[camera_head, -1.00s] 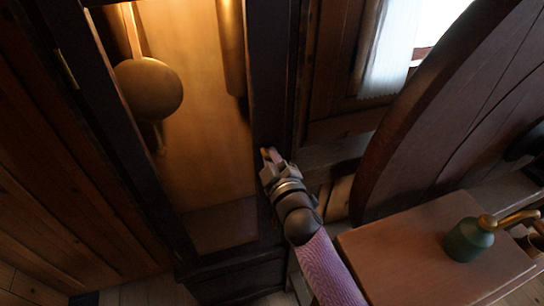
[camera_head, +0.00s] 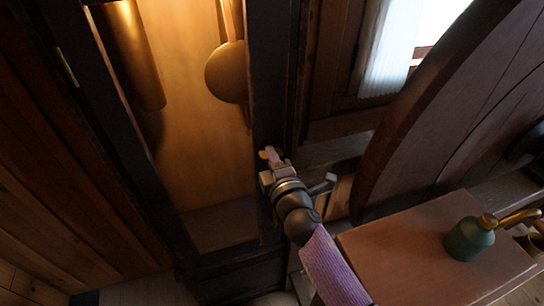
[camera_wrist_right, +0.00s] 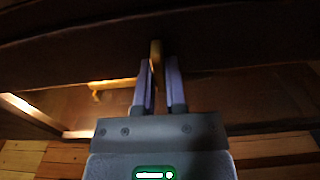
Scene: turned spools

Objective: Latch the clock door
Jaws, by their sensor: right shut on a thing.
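The clock door is a dark wood frame (camera_head: 267,95) around a lit case, in the head view. My right gripper (camera_head: 268,160) is at the frame's right stile, at the lower part of the door. It is shut on a small brass latch piece (camera_head: 271,152), which shows between the fingertips. In the wrist view the fingers (camera_wrist_right: 160,68) close on the upright brass latch (camera_wrist_right: 155,52) against dark wood. Whether the door sits flush is not clear. My left gripper is not in view.
Inside the case hang a round pendulum bob (camera_head: 226,72) and a brass cylinder weight (camera_head: 130,60). A small table (camera_head: 400,255) with a green oil can (camera_head: 468,241) stands at the lower right. A large curved dark wooden piece (camera_head: 425,105) rises behind it.

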